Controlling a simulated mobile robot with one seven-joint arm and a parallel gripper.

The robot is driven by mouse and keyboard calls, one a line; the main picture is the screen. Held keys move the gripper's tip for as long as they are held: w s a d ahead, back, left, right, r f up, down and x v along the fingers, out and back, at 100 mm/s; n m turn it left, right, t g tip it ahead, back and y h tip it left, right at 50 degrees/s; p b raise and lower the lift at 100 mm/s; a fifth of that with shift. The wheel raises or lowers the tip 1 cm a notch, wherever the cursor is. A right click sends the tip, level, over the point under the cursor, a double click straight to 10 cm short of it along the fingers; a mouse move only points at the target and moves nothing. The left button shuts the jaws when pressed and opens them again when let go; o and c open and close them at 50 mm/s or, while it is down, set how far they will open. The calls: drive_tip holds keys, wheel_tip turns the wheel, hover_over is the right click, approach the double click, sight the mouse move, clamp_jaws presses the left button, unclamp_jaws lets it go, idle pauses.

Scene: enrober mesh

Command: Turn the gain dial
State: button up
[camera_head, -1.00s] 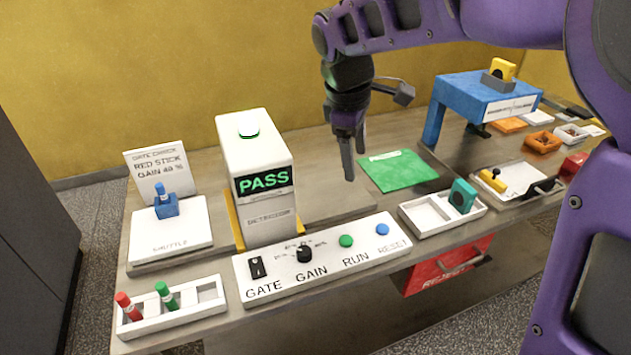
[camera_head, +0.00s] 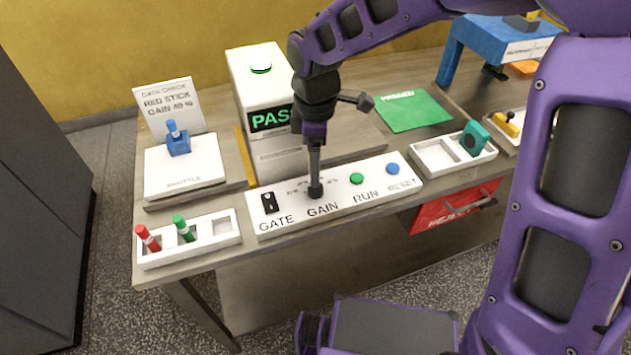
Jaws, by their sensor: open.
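The gain dial (camera_head: 316,191) is a small black knob on the white control panel (camera_head: 408,183), above the printed word GAIN. My gripper (camera_head: 315,180) points down right over the dial, its fingertips at or just above the knob. The jaws are open; the fingers overlap in this view and hide part of the dial and its scale. I cannot tell whether they touch the knob. The sign (camera_head: 170,106) reads GATE CHECK, RED STICK, GAIN 40 %, though the number is small. The white detector (camera_head: 252,85) shows PASS, partly covered by my gripper.
The panel also bears a black GATE switch (camera_head: 269,203), a green RUN button (camera_head: 356,179) and a blue RESET button (camera_head: 393,168). A white rack (camera_head: 190,252) holds a red stick (camera_head: 148,238) and a green stick (camera_head: 184,229). A white tray (camera_head: 436,158) holds a teal block (camera_head: 474,139).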

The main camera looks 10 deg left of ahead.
sight(316, 190)
wheel_tip(316, 190, down, 6)
drive_tip(key=shift+f+b, duration=0.2)
drive_tip(key=shift+b, duration=0.25)
clamp_jaws()
